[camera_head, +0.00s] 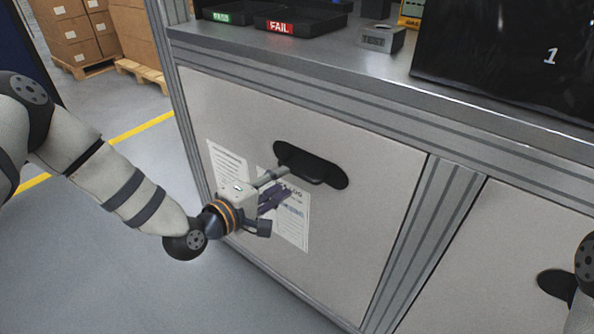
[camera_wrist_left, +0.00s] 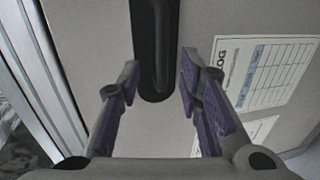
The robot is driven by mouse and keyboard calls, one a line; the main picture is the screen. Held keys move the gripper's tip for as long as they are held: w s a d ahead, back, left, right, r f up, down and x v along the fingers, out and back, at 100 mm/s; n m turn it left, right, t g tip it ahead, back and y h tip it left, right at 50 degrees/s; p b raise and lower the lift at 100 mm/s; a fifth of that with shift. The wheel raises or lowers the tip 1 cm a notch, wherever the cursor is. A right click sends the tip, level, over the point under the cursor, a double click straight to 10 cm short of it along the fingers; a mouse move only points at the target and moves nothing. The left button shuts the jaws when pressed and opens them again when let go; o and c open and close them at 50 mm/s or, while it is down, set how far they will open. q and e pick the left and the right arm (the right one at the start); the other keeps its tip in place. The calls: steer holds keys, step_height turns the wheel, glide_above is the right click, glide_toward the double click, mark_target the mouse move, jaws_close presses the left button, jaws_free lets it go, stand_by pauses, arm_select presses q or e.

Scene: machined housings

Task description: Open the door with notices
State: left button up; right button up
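The door with notices (camera_head: 350,235) is a light grey cabinet panel under the workbench, and it looks closed. Two white paper notices (camera_head: 228,165) are fixed on it; one, a printed log sheet (camera_wrist_left: 270,75), shows in the left wrist view. Its black recessed handle (camera_head: 312,168) is near the top and also shows in the left wrist view (camera_wrist_left: 157,45). My left gripper (camera_head: 286,183) is just in front of the handle's left part. In the wrist view its purple-padded fingers (camera_wrist_left: 158,85) are apart, one on each side of the handle's line. Contact cannot be told. My right gripper is out of view.
A second door (camera_head: 480,270) with a black handle (camera_head: 557,285) is at the right. The bench top (camera_head: 365,55) holds black trays (camera_head: 300,20), a small grey block (camera_head: 383,38) and a black box (camera_head: 500,60). Clear floor (camera_head: 100,270) lies left; boxes on pallets (camera_head: 80,40) stand behind.

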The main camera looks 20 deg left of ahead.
mark_target(295, 174)
arm_select(q)
steer(key=x, duration=0.7)
steer(key=shift+w+f+b, duration=0.15)
steer(key=shift+w+b, duration=0.05)
steer(key=shift+b, duration=0.2)
steer(key=shift+c, duration=0.4)
jaws_close()
